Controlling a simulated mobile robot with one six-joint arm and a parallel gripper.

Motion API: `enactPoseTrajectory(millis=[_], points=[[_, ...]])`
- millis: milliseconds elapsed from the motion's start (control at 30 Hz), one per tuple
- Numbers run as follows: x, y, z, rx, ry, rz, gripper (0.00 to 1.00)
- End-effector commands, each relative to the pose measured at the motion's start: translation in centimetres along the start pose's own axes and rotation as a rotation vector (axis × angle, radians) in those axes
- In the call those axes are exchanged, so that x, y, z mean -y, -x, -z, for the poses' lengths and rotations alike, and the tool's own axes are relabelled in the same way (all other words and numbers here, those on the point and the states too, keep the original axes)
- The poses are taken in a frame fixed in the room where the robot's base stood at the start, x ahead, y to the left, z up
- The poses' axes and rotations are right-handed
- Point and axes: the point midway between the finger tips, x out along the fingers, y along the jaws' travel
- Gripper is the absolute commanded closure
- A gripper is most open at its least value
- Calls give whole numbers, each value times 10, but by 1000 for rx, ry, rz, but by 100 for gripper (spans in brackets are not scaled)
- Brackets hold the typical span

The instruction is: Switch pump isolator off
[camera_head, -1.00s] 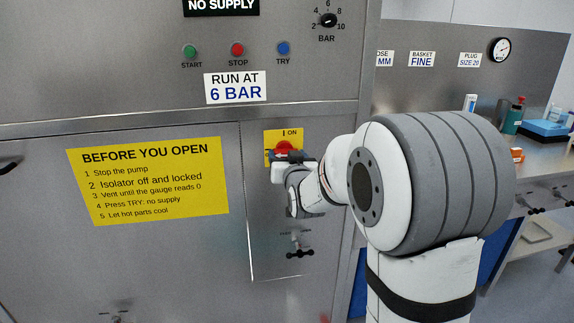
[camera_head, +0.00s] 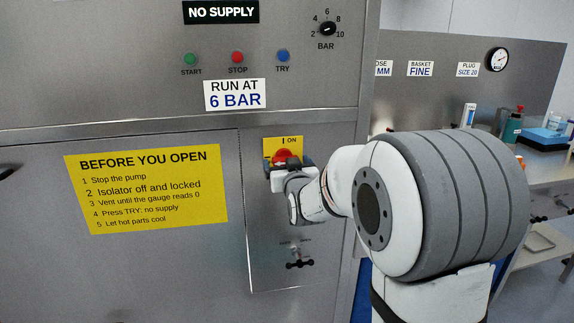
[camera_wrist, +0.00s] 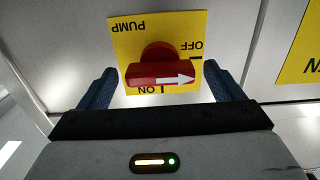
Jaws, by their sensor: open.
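The pump isolator is a red rotary handle (camera_head: 285,157) on a yellow plate (camera_head: 269,143) with ON at its top. In the wrist view the handle (camera_wrist: 150,75) lies across, and its white arrow points right, to the side of the OFF mark; ON is below it. The yellow plate (camera_wrist: 125,45) appears upside down there. My gripper (camera_head: 287,166) is in front of the handle. In the wrist view my gripper (camera_wrist: 160,88) is open, one blue finger beyond each end of the handle, with visible gaps. Part of the handle is hidden in the head view.
A small valve handle (camera_head: 299,262) sits below the isolator on the same panel. A bench (camera_head: 550,165) with bottles stands at the right.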

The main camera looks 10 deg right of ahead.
Motion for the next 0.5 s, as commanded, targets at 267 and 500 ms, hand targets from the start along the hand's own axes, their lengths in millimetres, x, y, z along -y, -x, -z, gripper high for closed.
enactPoseTrajectory(millis=[267,500], points=[[0,28,0,-2,0,0,13],[0,65,0,-1,0,0,13]])
